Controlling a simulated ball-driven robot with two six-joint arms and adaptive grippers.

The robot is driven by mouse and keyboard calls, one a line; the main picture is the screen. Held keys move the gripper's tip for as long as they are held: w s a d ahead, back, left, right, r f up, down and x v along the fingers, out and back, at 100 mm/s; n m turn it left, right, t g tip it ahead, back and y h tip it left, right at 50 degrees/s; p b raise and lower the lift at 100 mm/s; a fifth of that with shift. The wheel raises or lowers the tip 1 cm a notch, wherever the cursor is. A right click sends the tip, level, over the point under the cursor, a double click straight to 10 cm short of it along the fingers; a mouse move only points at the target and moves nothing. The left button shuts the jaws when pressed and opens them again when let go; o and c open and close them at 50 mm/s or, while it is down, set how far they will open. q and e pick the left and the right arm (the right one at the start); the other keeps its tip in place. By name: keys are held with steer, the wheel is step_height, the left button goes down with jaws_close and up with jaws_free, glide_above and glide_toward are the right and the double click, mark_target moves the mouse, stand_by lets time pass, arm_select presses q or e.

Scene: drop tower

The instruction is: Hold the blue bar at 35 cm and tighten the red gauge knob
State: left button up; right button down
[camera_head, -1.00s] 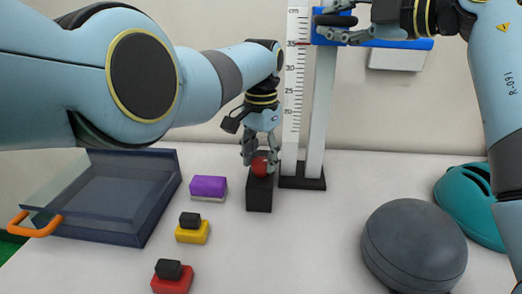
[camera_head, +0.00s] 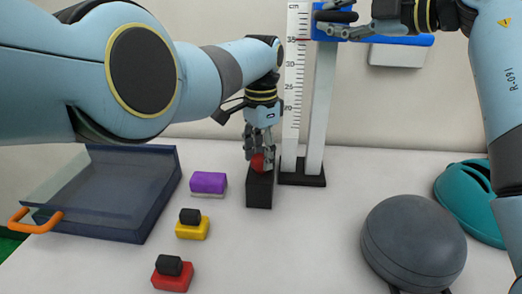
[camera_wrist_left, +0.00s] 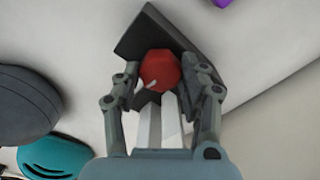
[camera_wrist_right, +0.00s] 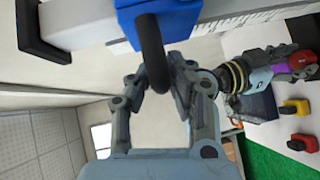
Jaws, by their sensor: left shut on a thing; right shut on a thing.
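The red gauge knob (camera_head: 257,162) sits on top of a black block (camera_head: 260,188) beside the tower's foot. My left gripper (camera_head: 258,156) is shut on the knob from above; the red knob (camera_wrist_left: 160,70) with its white mark lies between the fingers in the left wrist view. The blue bar (camera_head: 400,41) is level against the white scale (camera_head: 296,80), near its 35 mark. My right gripper (camera_head: 325,26) is shut on the black handle (camera_wrist_right: 153,55) of the blue slider (camera_wrist_right: 185,20) at the bar's left end.
The white post (camera_head: 321,110) stands on a black foot. An open dark tray (camera_head: 150,215) with an orange handle is at left. Purple (camera_head: 208,182), yellow (camera_head: 193,230) and red (camera_head: 172,280) blocks lie beside it. A grey dome (camera_head: 414,243) and teal helmet (camera_head: 470,200) are at right.

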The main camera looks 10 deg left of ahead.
mark_target(261, 157)
arm_select(q)
steer(key=o, duration=1.2)
steer(key=shift+w, duration=0.1)
step_height(261, 157, up, 12)
arm_select(e)
steer(key=c, duration=1.2)
jaws_free()
steer(key=shift+c, duration=0.2)
